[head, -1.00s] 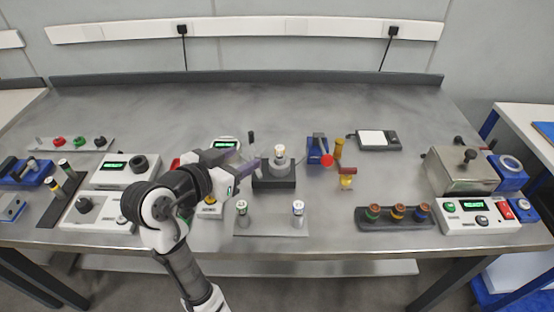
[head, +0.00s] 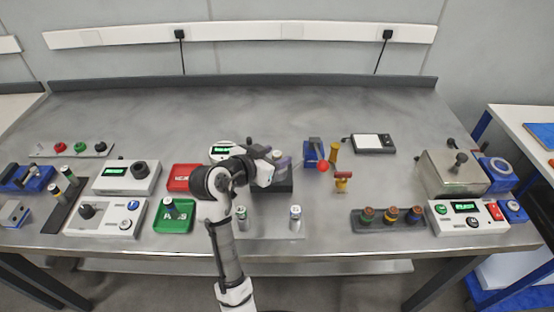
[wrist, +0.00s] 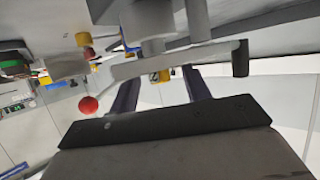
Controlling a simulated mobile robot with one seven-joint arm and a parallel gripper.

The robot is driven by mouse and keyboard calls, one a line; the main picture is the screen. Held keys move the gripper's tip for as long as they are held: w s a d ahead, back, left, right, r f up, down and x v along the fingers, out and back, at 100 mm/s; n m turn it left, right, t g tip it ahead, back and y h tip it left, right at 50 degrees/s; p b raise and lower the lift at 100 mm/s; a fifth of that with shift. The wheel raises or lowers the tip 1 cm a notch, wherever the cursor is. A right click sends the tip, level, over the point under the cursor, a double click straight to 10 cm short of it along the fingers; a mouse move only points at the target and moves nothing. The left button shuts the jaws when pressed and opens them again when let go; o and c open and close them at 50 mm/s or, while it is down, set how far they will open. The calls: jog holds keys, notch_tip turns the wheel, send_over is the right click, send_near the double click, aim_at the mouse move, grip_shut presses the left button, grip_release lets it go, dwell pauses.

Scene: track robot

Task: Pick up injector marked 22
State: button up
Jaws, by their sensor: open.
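No number can be read on any injector in the head view. Two small upright injectors stand on a plate at the bench front, a left one (head: 241,212) and a right one (head: 295,212). Two more stand in the dark rack at left, a rear one (head: 60,174) and a front one (head: 54,189). My gripper (head: 282,160) is over the dark fixture (head: 285,185) at mid-bench and hides most of it. In the wrist view my gripper (wrist: 158,77) is open, with a small yellow marked part (wrist: 160,76) showing between its fingers; its marking is unclear.
A red-knobbed blue press (head: 313,152) stands right of my gripper; its red ball also shows in the wrist view (wrist: 88,105). A red tray (head: 184,178) and a green tray (head: 174,216) lie left of my arm. The back of the bench is clear.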

jog(key=shift+x, duration=0.8)
grip_shut()
jog(key=shift+r, duration=0.1)
